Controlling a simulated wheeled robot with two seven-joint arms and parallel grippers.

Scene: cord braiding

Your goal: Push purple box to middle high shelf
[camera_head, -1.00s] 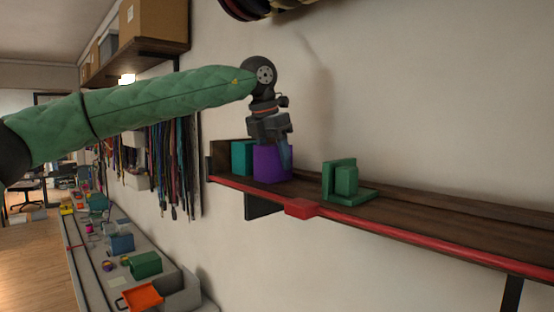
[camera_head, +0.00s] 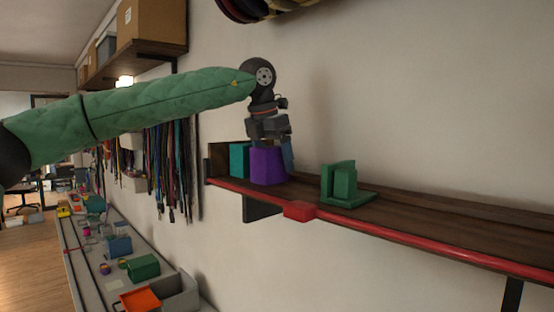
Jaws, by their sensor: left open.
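The purple box (camera_head: 267,167) stands upright on the dark wooden wall shelf (camera_head: 420,215), near its left end. A teal box (camera_head: 239,160) is just to its left. My left gripper (camera_head: 288,160) points down at the purple box from above. One finger shows along the box's right side; the other finger is hidden, and I cannot tell whether it touches the box. The gripper is open. My right gripper is not in view.
A green block-shaped stand (camera_head: 341,184) sits on the shelf to the right, with bare shelf between. A red rail with a red block (camera_head: 299,211) runs along the front edge. Hanging cords (camera_head: 172,165) and a lower bench with bins (camera_head: 143,267) are at left.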

